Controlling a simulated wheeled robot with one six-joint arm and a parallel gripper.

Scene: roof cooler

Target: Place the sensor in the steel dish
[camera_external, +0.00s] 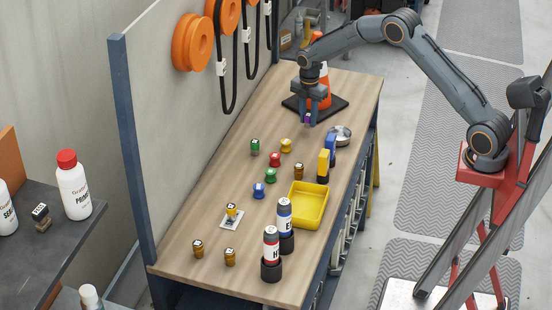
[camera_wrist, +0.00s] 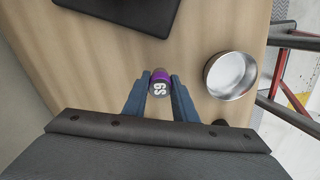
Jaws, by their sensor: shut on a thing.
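My gripper (camera_wrist: 160,92) is shut on a small purple sensor with a grey top marked S9 (camera_wrist: 160,83). In the external view my gripper (camera_external: 311,118) is over the far part of the workbench, with a bit of the purple sensor (camera_external: 308,118) between its fingers. The steel dish (camera_wrist: 231,76) is round, shiny and looks empty. It stands on the bench to the right of the sensor in the wrist view, apart from it. In the external view the dish (camera_external: 343,134) is at the bench's right edge, to the right of my gripper. The sensor's height above the bench is hard to tell.
An orange cone (camera_external: 325,90) on a black base stands just behind my gripper. Blue and yellow blocks (camera_external: 324,162), a yellow tray (camera_external: 325,200) and two labelled bottles (camera_external: 271,247) stand nearer the camera. Several small coloured sensors are spread over the bench (camera_external: 200,215).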

